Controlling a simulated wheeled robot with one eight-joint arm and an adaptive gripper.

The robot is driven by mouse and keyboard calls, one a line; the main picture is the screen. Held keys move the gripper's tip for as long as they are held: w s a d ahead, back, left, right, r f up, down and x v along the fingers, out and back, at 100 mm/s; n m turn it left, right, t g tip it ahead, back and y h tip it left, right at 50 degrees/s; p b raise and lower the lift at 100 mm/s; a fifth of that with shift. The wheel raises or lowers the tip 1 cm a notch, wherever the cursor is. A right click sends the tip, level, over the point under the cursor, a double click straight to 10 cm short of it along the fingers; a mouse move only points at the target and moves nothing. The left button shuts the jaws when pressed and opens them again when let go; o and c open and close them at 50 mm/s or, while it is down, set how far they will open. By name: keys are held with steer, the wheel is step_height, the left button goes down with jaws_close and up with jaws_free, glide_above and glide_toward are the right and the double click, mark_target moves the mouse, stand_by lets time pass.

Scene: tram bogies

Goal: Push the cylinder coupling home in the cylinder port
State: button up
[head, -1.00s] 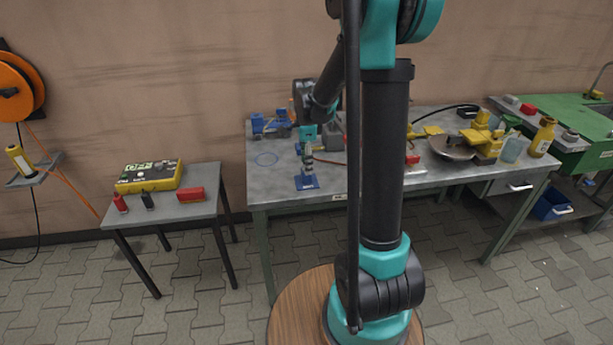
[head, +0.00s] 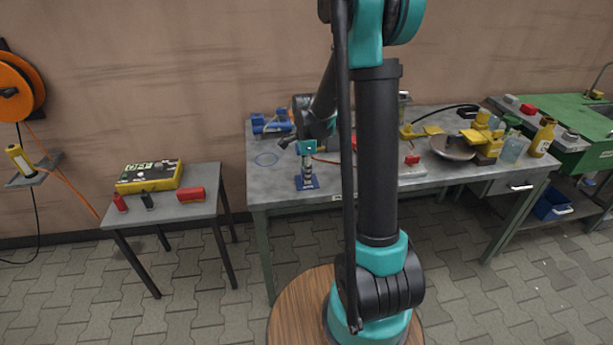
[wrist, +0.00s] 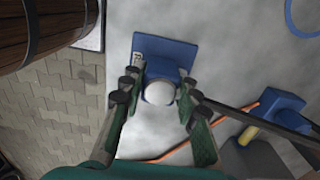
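A blue square plate (head: 308,184) lies on the grey bench with a short grey upright fitting (head: 307,171) on it, under my gripper (head: 306,156). In the wrist view, the blue plate (wrist: 165,46) carries a round, pale-topped part (wrist: 160,92) with a blue rim. My gripper's fingers (wrist: 160,90) stand apart, one on each side of this part, with narrow gaps. I cannot tell where the cylinder coupling ends and the cylinder port begins, or how deep the coupling sits.
A blue clamp-like fixture (head: 268,124) stands behind on the left, near a blue ring (head: 266,159). An orange hose (wrist: 180,146) runs across the bench close to the gripper. To the right are a metal bowl (head: 452,148) and yellow equipment (head: 488,132). The bench's front left is clear.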

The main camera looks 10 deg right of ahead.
steer(key=c, duration=0.3)
steer(key=shift+c, duration=0.2)
step_height(320, 180, up, 20)
stand_by(0.4)
steer(key=shift+w, duration=0.1)
